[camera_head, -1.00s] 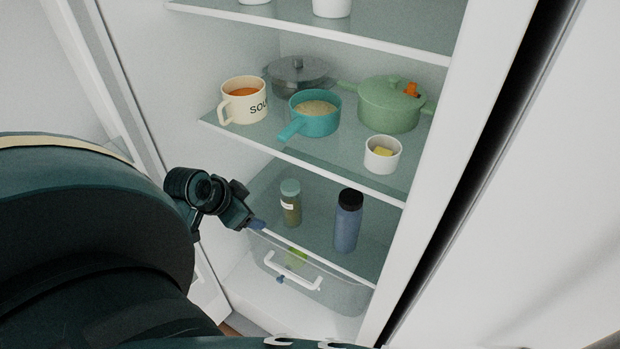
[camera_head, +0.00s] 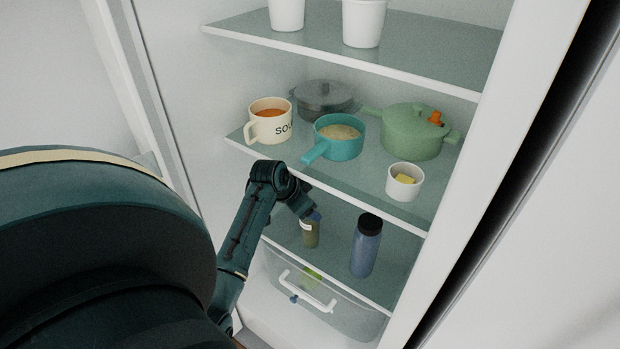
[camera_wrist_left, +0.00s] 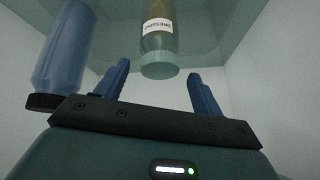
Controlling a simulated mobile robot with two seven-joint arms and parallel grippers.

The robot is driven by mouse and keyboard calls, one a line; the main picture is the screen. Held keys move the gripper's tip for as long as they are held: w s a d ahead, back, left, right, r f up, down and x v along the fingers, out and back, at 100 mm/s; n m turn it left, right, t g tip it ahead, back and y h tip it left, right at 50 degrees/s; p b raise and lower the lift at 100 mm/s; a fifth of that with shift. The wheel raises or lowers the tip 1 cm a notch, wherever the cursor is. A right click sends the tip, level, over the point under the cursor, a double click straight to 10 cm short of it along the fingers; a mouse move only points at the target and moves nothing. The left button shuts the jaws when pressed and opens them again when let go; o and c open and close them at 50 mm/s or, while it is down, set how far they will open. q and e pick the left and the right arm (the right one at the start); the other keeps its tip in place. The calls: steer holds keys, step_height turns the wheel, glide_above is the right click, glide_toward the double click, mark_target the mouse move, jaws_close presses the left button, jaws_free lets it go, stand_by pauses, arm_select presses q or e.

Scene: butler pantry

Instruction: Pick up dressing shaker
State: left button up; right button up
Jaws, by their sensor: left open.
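The dressing shaker (camera_head: 311,234) is a small olive-brown bottle with a white label, standing on the lower glass shelf. My left gripper (camera_head: 308,213) is at its upper part and hides its lid in the head view. In the left wrist view, which looks upside down, the shaker (camera_wrist_left: 158,42) shows its pale green lid pointing down the picture. The two blue fingers of my left gripper (camera_wrist_left: 160,68) are spread apart, one on each side of the lid's line, with nothing held. Whether they touch the shaker is not clear. My right gripper is not in view.
A blue bottle with a black cap (camera_head: 366,247) stands right of the shaker. The shelf above (camera_head: 350,178) carries a soup mug (camera_head: 268,124), a teal pan (camera_head: 338,138), a green pot (camera_head: 412,132) and a white cup (camera_head: 404,183). A clear drawer (camera_head: 350,318) is below.

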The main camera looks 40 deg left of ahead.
arm_select(q)
steer(key=shift+x, duration=1)
steer(key=shift+a, duration=0.1)
jaws_close()
